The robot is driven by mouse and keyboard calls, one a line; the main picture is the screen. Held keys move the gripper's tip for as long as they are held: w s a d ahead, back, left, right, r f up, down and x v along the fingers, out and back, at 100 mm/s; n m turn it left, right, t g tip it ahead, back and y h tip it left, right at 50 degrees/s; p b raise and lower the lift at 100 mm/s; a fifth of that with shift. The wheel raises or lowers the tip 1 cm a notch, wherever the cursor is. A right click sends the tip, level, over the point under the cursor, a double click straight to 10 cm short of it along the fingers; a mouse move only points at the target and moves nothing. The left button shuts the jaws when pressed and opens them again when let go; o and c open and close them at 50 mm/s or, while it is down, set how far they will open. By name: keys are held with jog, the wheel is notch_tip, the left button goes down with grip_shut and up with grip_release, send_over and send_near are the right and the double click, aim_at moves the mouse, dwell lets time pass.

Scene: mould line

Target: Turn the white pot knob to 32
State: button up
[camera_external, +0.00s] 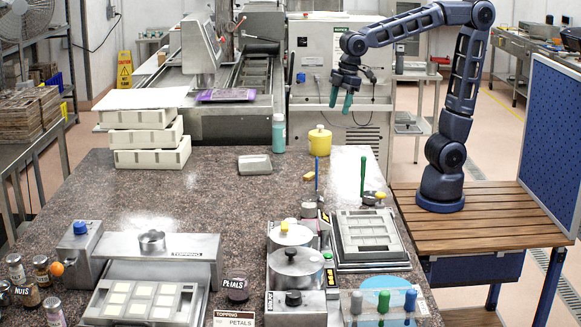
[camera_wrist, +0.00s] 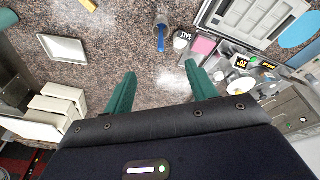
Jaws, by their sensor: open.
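My gripper (camera_external: 340,100) is open and empty, its two green fingers hanging down above the far side of the counter. In the wrist view the fingers (camera_wrist: 160,70) are apart with only bare counter between them. A pot with a pale lid and yellow top (camera_external: 290,235) stands right of the counter's middle, in a metal unit with small yellow displays beside it. In the wrist view a display (camera_wrist: 242,63) and a white round lid (camera_wrist: 239,90) lie right of the fingers. I cannot clearly make out the white pot knob or any reading. My gripper is well apart from the unit.
A lidded steel pot (camera_external: 297,262) stands in front. A yellow jar (camera_external: 319,141) and teal bottle (camera_external: 278,133) stand at the far edge. Upright green (camera_external: 363,175) and blue (camera_external: 317,178) handles rise near the pots. White moulds (camera_external: 150,158) are stacked left; the middle counter is mostly clear.

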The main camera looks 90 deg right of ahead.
jog(key=w+a+f+n+g, duration=0.1)
jog(key=w+a+f+n, duration=0.15)
jog(key=w+a, duration=0.55)
jog(key=n+g, duration=0.2)
jog(key=n, duration=0.5)
send_near(290, 220)
jog(key=shift+m, duration=0.25)
jog(key=f, duration=0.9)
jog(key=shift+s+a, duration=0.1)
jog(key=shift+a, duration=0.25)
jog(key=shift+r, duration=0.1)
jog(key=c, duration=1)
